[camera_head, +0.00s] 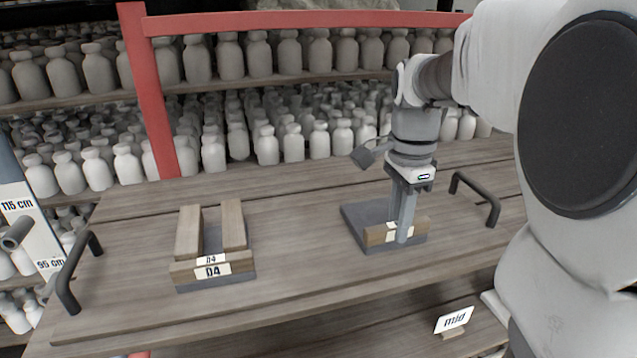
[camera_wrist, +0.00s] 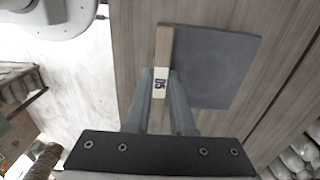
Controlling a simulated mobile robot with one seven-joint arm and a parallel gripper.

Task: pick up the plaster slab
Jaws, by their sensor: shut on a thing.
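A flat grey square slab (camera_head: 355,215), which I take for the plaster slab, lies on the wooden table board. It also shows in the wrist view (camera_wrist: 220,68). A wooden bar (camera_head: 376,236) with a white label runs along its front edge; in the wrist view the bar (camera_wrist: 164,47) is labelled D5. My gripper (camera_head: 403,236) points straight down at the bar. In the wrist view its fingers (camera_wrist: 162,90) stand on either side of the bar, shut on it. Whether bar and slab are joined is not clear.
A second grey base (camera_head: 215,284) with wooden bars labelled D4 stands to the left. Dark handles rise at the board's left (camera_head: 70,275) and right (camera_head: 482,200). A red frame (camera_head: 150,100) and shelves of pale bottles stand behind. A "mid" sign (camera_head: 454,320) is lower front.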

